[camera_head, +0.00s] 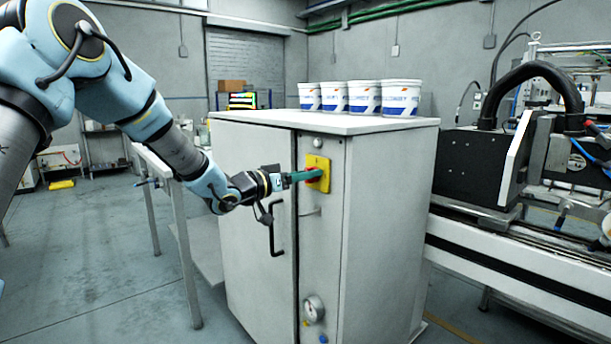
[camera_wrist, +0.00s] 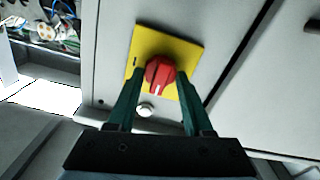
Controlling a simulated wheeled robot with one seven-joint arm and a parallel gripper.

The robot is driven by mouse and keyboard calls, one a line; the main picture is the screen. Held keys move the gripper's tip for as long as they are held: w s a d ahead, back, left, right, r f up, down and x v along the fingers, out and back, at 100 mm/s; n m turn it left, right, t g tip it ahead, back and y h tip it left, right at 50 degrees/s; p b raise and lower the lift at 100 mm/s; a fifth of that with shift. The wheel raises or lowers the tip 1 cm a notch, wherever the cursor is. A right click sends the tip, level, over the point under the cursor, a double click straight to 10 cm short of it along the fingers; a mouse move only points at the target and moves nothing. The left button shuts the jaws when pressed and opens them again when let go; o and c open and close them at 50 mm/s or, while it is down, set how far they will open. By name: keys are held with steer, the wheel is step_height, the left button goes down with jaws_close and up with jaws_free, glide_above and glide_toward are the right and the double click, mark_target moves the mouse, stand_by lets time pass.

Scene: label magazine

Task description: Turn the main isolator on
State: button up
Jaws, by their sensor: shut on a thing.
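The main isolator is a red rotary knob on a yellow square plate (camera_head: 319,184), set on the upper front of a grey cabinet (camera_head: 385,190). In the wrist view the red knob (camera_wrist: 160,74) sits on the yellow plate (camera_wrist: 187,52), which looks tilted in that picture. My gripper (camera_head: 308,175) reaches the knob from the left in the head view. In the wrist view its two green fingers (camera_wrist: 160,86) are on either side of the knob, shut on it. The knob's sides are partly hidden by the fingertips.
Several white-and-blue tubs (camera_head: 362,98) stand on the cabinet top. A black door handle (camera_head: 276,228) is below my gripper. A round gauge (camera_head: 313,309) is low on the front. A table (camera_head: 170,180) stands left of the cabinet, and a machine (camera_head: 490,160) stands right of it.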

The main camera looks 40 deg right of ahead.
jaws_close()
steer(key=shift+f+m+b, duration=0.1)
steer(key=shift+m+b, duration=0.3)
steer(key=shift+b, duration=0.15)
steer(key=m+b, duration=0.3)
steer(key=b, duration=0.1)
steer(key=shift+s+f+m, duration=0.1)
steer(key=shift+f+m, duration=0.1)
steer(key=shift+m, duration=0.2)
steer(key=m+b, duration=0.4)
steer(key=b, duration=0.1)
steer(key=m+b, duration=0.9)
steer(key=shift+s+b, duration=0.15)
steer(key=shift+b, duration=0.15)
steer(key=shift+r+m, duration=0.1)
steer(key=shift+m, duration=0.3)
